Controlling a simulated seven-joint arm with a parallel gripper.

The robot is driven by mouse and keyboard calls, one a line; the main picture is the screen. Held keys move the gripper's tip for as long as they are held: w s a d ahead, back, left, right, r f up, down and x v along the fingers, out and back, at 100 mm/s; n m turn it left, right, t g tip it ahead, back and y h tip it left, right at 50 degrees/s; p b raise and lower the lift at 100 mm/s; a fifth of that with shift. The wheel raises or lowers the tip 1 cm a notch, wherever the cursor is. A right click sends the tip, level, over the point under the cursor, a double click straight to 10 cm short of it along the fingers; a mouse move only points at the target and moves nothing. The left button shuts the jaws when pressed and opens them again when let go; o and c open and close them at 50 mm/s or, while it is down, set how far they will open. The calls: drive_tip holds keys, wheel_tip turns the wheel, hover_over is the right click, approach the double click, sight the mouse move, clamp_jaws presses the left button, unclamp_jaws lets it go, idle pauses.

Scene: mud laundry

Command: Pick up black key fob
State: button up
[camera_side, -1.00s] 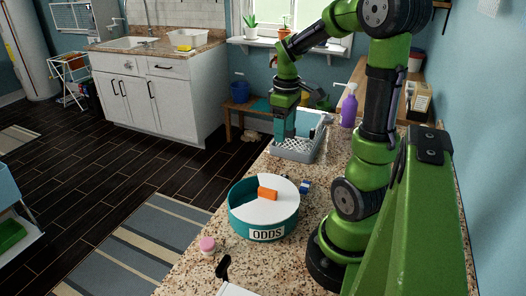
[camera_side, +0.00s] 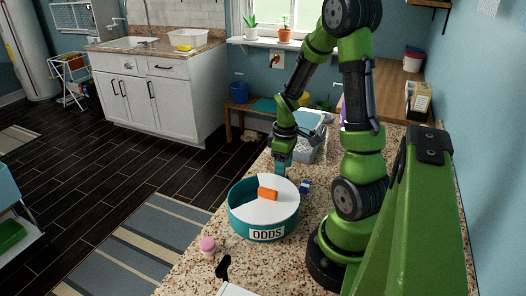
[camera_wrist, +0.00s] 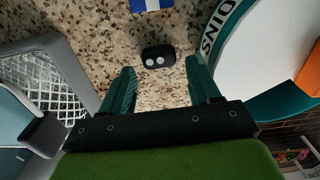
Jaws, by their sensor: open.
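The black key fob (camera_wrist: 158,57) lies flat on the speckled counter in the wrist view, with two pale round buttons on top. It sits just beyond my gripper's fingertips, roughly centred between them and a little toward the right one. My gripper (camera_wrist: 160,75) is open, with teal fingers apart and nothing between them. In the side view my gripper (camera_side: 280,168) points down behind the round bin. I cannot make out the fob there.
A grey mesh-bottomed tray (camera_wrist: 50,75) is on the other side.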

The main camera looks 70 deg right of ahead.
drive_tip(key=shift+f, duration=1.95)
